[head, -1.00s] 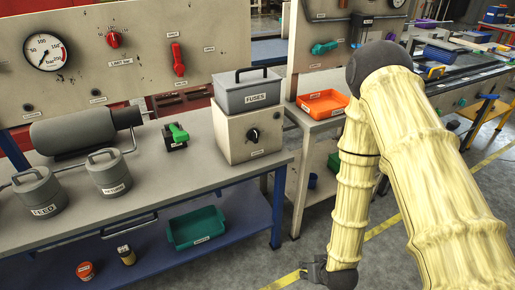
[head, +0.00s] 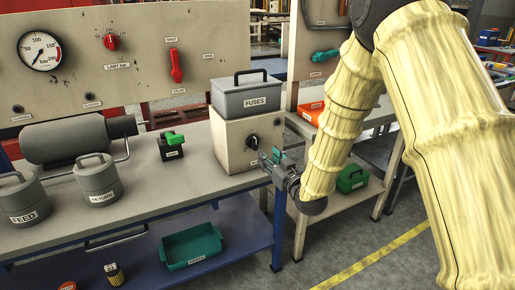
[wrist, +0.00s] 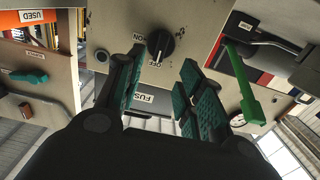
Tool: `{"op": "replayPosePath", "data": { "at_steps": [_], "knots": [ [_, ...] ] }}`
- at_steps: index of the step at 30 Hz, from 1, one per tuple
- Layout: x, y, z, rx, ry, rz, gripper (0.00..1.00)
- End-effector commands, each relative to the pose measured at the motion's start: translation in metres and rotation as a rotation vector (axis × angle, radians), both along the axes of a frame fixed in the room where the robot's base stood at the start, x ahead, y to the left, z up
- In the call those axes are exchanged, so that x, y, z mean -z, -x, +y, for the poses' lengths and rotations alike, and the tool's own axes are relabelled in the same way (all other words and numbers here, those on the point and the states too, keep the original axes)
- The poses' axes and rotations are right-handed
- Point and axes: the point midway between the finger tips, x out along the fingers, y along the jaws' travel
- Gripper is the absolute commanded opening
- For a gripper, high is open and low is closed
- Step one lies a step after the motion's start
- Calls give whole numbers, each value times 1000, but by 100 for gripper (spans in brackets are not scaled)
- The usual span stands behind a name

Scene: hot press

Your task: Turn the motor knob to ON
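The motor knob (head: 252,142) is a black round knob on the front of a beige box (head: 229,135) on the workbench. In the wrist view, which is turned over, the knob (wrist: 160,46) has ON and OFF labels beside it, and one end of its grip lies near OFF. My gripper (head: 276,158) is just right of and below the knob in the head view. In the wrist view my gripper (wrist: 163,66) is open, its teal-padded fingers apart and empty. The knob shows between and beyond the fingertips; I see no clear contact.
A grey FUSES case (head: 246,96) sits on the box. A small black unit with a green lever (head: 174,139) stands left of it. FEED (head: 24,198) and RETURN (head: 98,178) canisters are farther left. A red handle (head: 176,65) is on the panel behind.

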Motion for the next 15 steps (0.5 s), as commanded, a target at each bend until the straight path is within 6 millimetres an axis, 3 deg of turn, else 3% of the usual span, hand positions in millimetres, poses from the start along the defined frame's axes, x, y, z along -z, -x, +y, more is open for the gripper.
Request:
{"op": "replayPosePath", "data": {
  "at_steps": [15],
  "knots": [
    [0, -69, 34, 1, 0, 0, 38]
  ]
}}
